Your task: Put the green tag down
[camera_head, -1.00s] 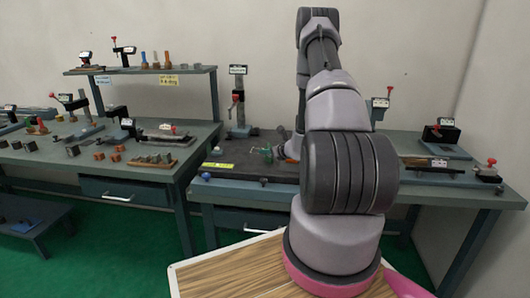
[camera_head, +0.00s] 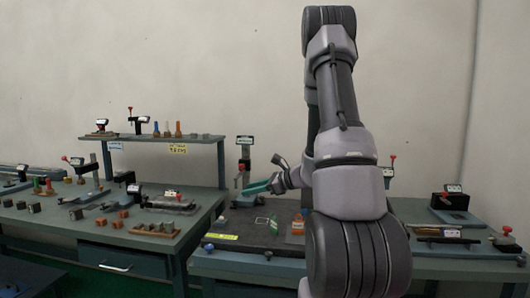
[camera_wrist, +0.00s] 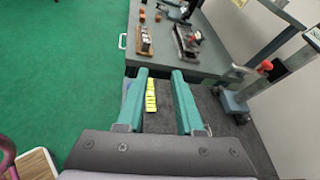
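My gripper (camera_head: 257,187) is raised above the dark mat (camera_head: 235,222) on the right bench, its teal fingers pointing left. In the wrist view my gripper (camera_wrist: 160,100) is open, with nothing between its fingers. A small green piece (camera_head: 273,224), which looks like the green tag, stands on the mat below and to the right of the fingertips, apart from them. A pale green outline (camera_head: 261,220) shows beside it. Both are too small to make out exactly. No green tag can be made out in the wrist view.
A yellow strip (camera_head: 221,237) lies on the mat's front edge. An orange piece (camera_head: 298,224) stands near my arm. A post stand (camera_head: 244,165) rises behind the mat. The left bench (camera_head: 100,225) holds several blocks and fixtures. A shelf (camera_head: 155,138) stands behind it.

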